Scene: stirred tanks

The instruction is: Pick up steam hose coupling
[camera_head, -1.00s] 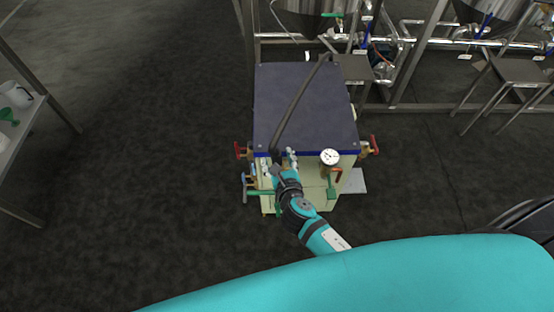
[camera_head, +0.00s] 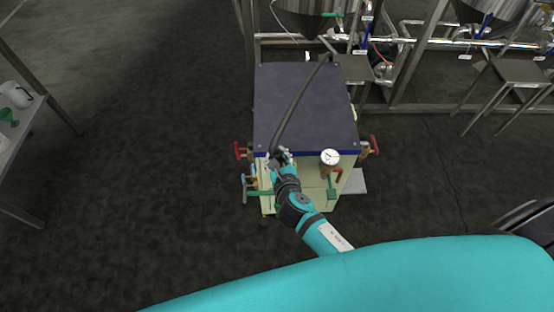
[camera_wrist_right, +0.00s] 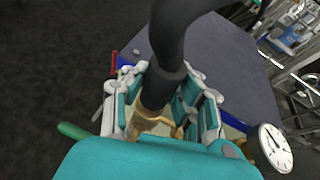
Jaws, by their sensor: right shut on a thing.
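The steam hose coupling (camera_wrist_right: 148,122) is a brass fitting at the end of a thick black hose (camera_head: 301,103). In the right wrist view the black hose rises from it between the fingers. My right gripper (camera_wrist_right: 163,98) is shut around the coupling and the hose end, with fingers on both sides. In the head view my right gripper (camera_head: 279,160) is at the front edge of the steam unit, at the lower end of the hose; the coupling is too small to make out there. My left gripper does not show.
The steam unit's dark flat top (camera_head: 305,85) lies under the hose. A round white gauge (camera_head: 330,157) stands right of my gripper, also close by in the wrist view. Red valve handles (camera_head: 374,145) stick out at the sides. Steel tanks and pipes (camera_head: 420,40) stand behind.

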